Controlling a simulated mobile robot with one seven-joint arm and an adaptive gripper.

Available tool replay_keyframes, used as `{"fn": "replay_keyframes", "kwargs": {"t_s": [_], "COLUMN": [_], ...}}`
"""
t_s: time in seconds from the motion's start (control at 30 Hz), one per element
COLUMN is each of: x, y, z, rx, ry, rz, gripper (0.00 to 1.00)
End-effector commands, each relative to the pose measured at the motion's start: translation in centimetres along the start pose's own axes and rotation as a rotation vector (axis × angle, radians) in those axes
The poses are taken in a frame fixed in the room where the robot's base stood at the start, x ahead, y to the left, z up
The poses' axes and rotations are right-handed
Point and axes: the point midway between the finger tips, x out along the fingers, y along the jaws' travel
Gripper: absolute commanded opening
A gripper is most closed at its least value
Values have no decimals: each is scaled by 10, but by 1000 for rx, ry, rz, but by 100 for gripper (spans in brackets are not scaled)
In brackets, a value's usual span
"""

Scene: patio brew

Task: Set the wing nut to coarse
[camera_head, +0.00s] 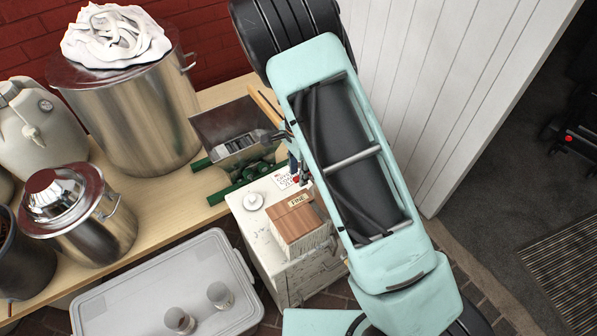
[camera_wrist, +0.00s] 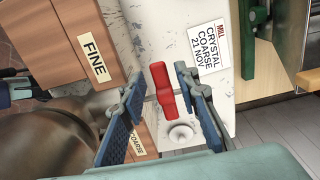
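A red wing nut (camera_wrist: 161,88) shows in the wrist view between my gripper's (camera_wrist: 158,80) two blue-grey fingers. The fingers are apart, with a gap on each side of it, so my gripper is open. I cannot tell how far above the nut the fingertips are. A FINE label (camera_wrist: 95,58) is on a wooden block at left, and a COARSE label (camera_wrist: 136,146) shows partly behind the left finger. A white card (camera_wrist: 208,45) reads "MILL CRYSTAL COARSE 21 NOV". In the head view the red nut (camera_head: 296,180) is small and my arm mostly hides my gripper.
In the head view a metal hopper (camera_head: 205,127) and green mill parts (camera_head: 215,197) stand behind. Pots (camera_head: 135,115) crowd the left bench, and a grey tub lid (camera_head: 120,300) lies below.

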Motion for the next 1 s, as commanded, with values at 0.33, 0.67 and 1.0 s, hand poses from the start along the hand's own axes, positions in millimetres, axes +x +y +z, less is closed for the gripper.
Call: {"fn": "replay_keyframes", "kwargs": {"t_s": [0.33, 0.67, 1.0], "x": [0, -1, -3], "y": [0, 0, 0], "z": [0, -1, -8], "rx": [0, 1, 6], "ry": [0, -18, -172], "rz": [0, -1, -3], "gripper": [0, 0, 0]}}
